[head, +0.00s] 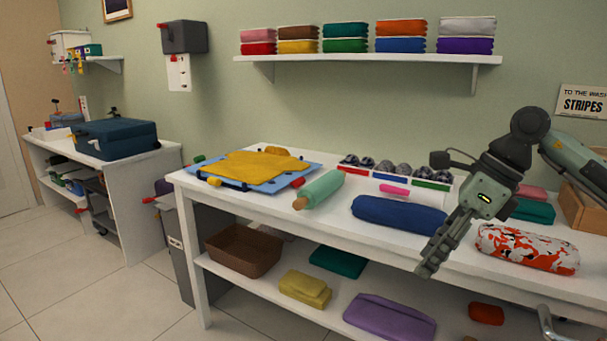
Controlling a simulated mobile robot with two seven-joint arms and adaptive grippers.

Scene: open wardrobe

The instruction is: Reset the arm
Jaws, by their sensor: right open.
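My right gripper (432,262) hangs on its arm, which comes in from the right edge. It is above the front edge of the white table (280,222), fingers pointing down and to the left. It is open and holds nothing visible. Its fingers overlap the right end of a rolled blue cloth (395,213) in the picture; I cannot tell the gap between them. A red, white and black patterned roll (527,249) lies on the table to the right of the gripper. My left gripper is not in view.
A yellow cloth (262,165) lies on a blue board at the table's left, beside a green roll (322,189). The lower shelf holds a brown basket (243,250) and a purple cloth (388,318). A wall shelf (365,60) holds folded cloths. Open floor is at left.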

